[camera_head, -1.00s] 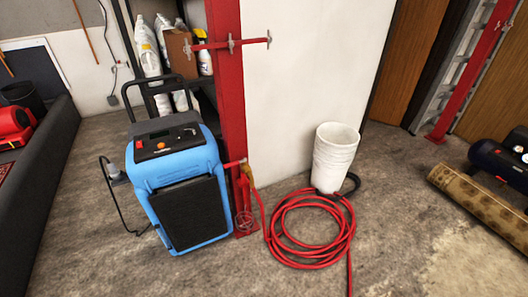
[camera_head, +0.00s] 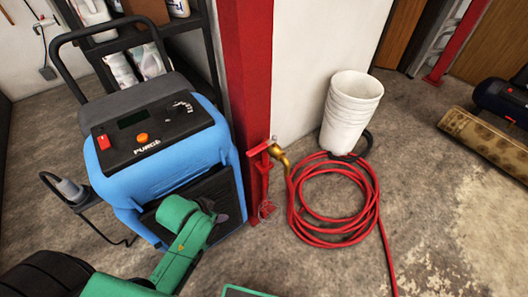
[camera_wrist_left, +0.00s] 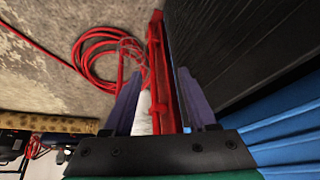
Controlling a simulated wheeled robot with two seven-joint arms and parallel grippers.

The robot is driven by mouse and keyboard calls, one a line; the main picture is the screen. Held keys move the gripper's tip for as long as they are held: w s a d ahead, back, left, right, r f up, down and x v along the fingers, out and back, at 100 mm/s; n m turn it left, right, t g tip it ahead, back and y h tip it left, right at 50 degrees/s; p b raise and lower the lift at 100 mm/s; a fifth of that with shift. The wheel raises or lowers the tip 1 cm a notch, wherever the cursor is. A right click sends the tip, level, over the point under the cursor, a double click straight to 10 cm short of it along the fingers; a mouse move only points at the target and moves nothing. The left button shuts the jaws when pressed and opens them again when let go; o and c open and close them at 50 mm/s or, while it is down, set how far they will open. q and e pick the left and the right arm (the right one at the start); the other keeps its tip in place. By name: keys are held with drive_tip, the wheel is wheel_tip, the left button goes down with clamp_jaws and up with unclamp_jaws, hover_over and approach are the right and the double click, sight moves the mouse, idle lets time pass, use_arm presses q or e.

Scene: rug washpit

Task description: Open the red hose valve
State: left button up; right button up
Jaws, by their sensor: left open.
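In the head view a red pipe fitting with a brass hose end (camera_head: 279,156) sticks out from the red post (camera_head: 246,80), right of the blue machine.
The blue machine (camera_head: 165,140) with its black handle stands close to my left arm. A stack of white buckets (camera_head: 350,110) stands behind the coil. A rolled rug (camera_head: 488,140) and a dark compressor (camera_head: 503,100) are at right. The floor at right front is clear.

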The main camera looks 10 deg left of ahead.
use_arm(q)
drive_tip(key=w+d+r+m+t+h, duration=0.1)
drive_tip(key=w+d+r+t+h, duration=0.1)
drive_tip(key=w+d+t, duration=0.15)
drive_tip(key=m+t+h, duration=0.4)
drive_tip(key=t+h, duration=0.1)
drive_tip(key=h, duration=0.4)
approach(267, 144)
drive_tip(key=v, duration=0.4)
drive_tip(key=b+x, duration=0.2)
drive_tip(key=x, duration=0.3)
drive_tip(key=shift+a, duration=0.1)
drive_tip(key=b+x, duration=0.1)
drive_tip(key=x, duration=0.7)
drive_tip(key=shift+w, duration=0.35)
clamp_jaws()
use_arm(e)
drive_tip(key=w+f, duration=0.2)
drive_tip(key=f, duration=0.1)
drive_tip(key=shift+w, duration=0.1)
use_arm(q)
drive_tip(key=shift+f, duration=0.1)
